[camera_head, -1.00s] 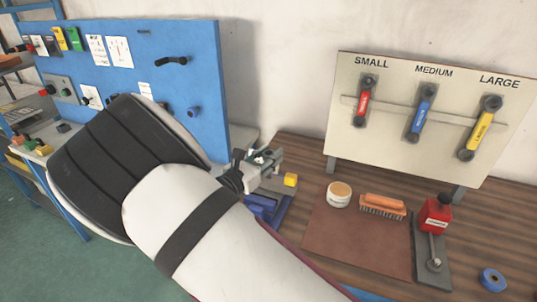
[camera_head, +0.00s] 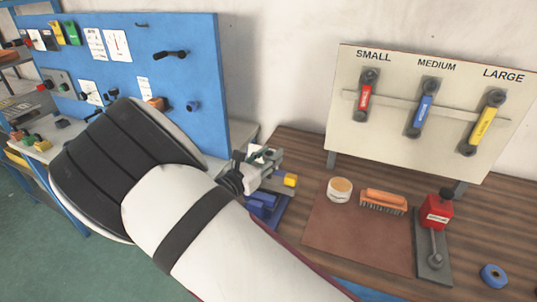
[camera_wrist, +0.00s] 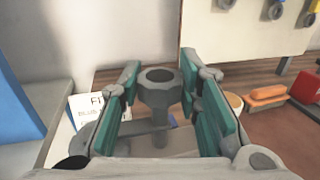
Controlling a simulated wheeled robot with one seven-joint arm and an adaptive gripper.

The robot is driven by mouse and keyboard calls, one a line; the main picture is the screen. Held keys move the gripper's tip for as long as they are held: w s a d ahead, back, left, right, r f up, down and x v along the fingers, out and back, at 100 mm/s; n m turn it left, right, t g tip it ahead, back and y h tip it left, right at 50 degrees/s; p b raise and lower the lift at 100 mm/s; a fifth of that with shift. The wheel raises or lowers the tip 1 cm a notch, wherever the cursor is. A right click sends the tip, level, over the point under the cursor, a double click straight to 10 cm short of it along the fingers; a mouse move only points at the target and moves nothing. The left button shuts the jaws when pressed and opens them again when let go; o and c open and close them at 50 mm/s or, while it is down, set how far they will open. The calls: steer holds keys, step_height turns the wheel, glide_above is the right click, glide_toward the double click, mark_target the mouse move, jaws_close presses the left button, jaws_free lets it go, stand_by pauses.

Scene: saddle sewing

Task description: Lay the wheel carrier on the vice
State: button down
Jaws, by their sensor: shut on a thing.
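The wheel carrier (camera_wrist: 160,92), a grey metal piece with a round holed head and a bar low between the fingers, is held by my gripper (camera_wrist: 160,78). The teal pads stand on either side of it. In the head view my gripper (camera_head: 258,160) is small and partly hidden behind my own arm. The blue vice (camera_head: 264,206) is on the bench just below and beside it, partly covered by my arm. I cannot tell whether the carrier touches the vice.
A brown mat (camera_head: 350,240) holds a white tub (camera_head: 340,193) and an orange brush (camera_head: 384,201). A wrench board (camera_head: 430,120) stands behind; a blue panel (camera_head: 200,70) is left.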

steer(key=shift+f+b, duration=0.3)
steer(key=shift+f, duration=0.55)
steer(key=c, duration=1.1)
jaws_free()
steer(key=shift+f, duration=0.1)
steer(key=shift+s+a, duration=0.1)
steer(key=v, duration=1.1)
steer(key=shift+s+a, duration=0.2)
steer(key=shift+s, duration=0.15)
